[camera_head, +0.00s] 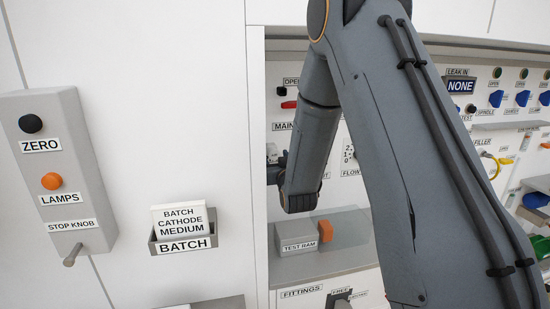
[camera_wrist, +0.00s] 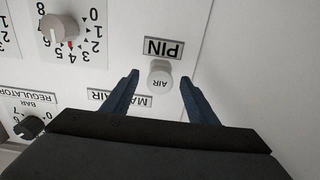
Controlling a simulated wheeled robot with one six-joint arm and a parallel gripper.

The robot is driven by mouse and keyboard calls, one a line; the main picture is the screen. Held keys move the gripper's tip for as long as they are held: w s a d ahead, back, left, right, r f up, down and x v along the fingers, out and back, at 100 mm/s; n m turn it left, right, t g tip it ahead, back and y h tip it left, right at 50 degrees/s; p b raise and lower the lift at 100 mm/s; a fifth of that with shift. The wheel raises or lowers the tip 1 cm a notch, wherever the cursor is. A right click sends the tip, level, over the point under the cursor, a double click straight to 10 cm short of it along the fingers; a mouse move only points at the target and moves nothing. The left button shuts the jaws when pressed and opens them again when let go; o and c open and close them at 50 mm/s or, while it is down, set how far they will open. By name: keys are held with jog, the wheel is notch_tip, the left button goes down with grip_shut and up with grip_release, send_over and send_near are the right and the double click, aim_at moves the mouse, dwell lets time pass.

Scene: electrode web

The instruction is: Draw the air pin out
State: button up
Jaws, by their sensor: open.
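The air pin (camera_wrist: 160,75) is a pale round knob marked AIR on a white panel, just below an upside-down PIN label (camera_wrist: 164,49) in the wrist view. My gripper (camera_wrist: 159,78) is open, with one dark blue finger on each side of the pin. The fingers look apart from the knob, with a gap on both sides; how deep they reach along it I cannot tell. In the head view my arm covers the air pin, and my fingers cannot be made out there.
A numbered dial (camera_wrist: 62,30) and a regulator knob (camera_wrist: 29,127) sit left of the pin in the wrist view. In the head view, a test ram (camera_head: 297,238) with an orange end stands on a ledge below my arm. A batch card holder (camera_head: 183,243) is on the left wall.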

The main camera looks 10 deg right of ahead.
jog(key=s+b, duration=0.2)
jog(key=s, duration=0.5)
jog(key=shift+s, duration=0.2)
jog(key=shift+s, duration=0.1)
dwell(0.3)
